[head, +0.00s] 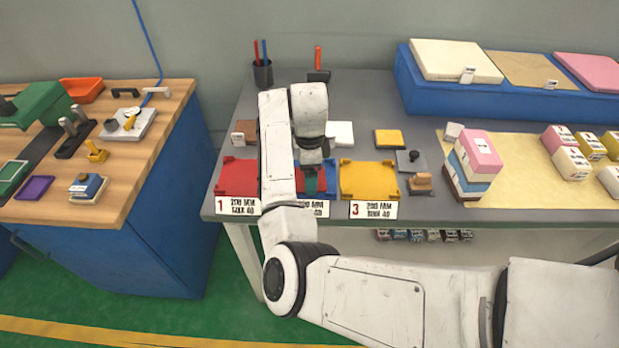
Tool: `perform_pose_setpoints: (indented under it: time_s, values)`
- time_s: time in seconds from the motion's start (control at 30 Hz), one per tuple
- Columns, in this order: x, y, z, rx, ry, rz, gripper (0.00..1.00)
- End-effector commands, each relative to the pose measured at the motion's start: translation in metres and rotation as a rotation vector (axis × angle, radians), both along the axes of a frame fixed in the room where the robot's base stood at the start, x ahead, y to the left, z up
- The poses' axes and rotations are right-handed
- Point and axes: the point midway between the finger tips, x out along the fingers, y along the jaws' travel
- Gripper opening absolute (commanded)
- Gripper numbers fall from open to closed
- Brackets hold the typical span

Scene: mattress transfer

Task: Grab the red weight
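My gripper (314,182) points down over the middle, blue tray (330,182) on the grey table. Its fingers are small, dark teal and partly hidden by my arm, so I cannot tell whether they are open or shut. A red piece (328,167) shows right beside the fingers, over the blue tray. Most of it is hidden, and I cannot tell whether it is the red weight or whether the gripper touches it. A red tray (236,178) marked 1 lies to the left. A yellow tray (369,181) marked 3 lies to the right.
A stack of pink, white and blue blocks (474,163) stands on the right on a beige mat (516,185). A small grey block with a black knob (411,162) sits beside the yellow tray. A wooden bench (140,165) with tools stands left, across a gap.

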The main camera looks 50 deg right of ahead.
Motion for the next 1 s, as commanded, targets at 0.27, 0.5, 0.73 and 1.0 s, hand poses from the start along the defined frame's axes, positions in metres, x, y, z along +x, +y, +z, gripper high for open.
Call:
perform_pose_setpoints:
  time_s: [0.27,0.5,0.73,1.0]
  values:
    - [0.0,0.0,0.0,-0.001,-0.001,0.0,0.37]
    - [0.001,0.0,0.002,-0.001,-0.001,0.0,0.36]
    - [0.001,-0.001,0.012,-0.002,-0.003,0.0,0.36]
    - [-0.012,0.004,0.048,-0.004,-0.005,-0.001,0.36]
